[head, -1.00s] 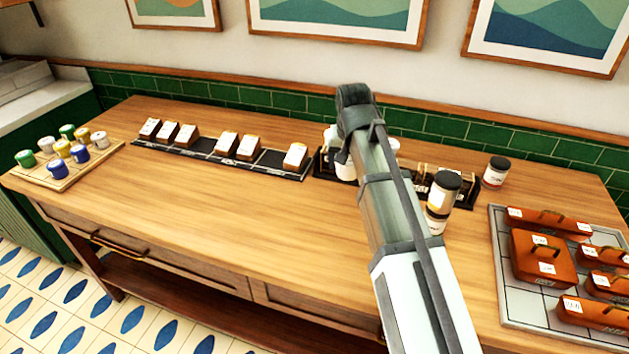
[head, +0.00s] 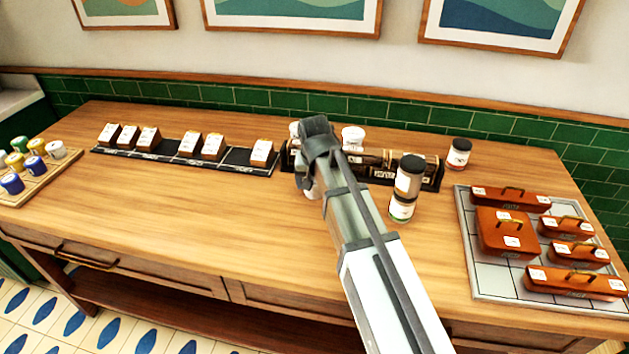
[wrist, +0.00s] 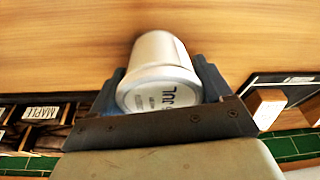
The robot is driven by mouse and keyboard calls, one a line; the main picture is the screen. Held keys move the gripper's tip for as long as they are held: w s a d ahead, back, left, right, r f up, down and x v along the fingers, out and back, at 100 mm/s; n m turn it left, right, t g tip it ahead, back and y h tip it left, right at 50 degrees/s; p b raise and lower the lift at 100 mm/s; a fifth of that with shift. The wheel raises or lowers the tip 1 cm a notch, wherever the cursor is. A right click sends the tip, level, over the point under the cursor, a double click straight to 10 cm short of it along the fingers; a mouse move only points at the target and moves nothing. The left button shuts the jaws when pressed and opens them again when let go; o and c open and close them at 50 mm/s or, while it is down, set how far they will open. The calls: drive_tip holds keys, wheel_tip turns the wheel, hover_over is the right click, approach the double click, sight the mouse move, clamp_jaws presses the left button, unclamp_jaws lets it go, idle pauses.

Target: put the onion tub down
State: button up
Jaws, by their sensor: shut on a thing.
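My gripper (wrist: 160,78) is shut on a white tub (wrist: 160,62), one finger on each side of it in the wrist view.
Other white tubs (head: 353,137) stand at the rack. A stacked pair of jars (head: 408,175) stands right of my arm, and another jar (head: 459,153) farther back. A tray of brown boxes (head: 480,292) is at right, a strip of small boxes (head: 175,158) at left.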

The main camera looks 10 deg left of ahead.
drive_tip(key=shift+f, duration=0.1)
drive_tip(key=o, duration=1.2)
drive_tip(key=v, duration=1.2)
drive_tip(key=shift+w, duration=0.1)
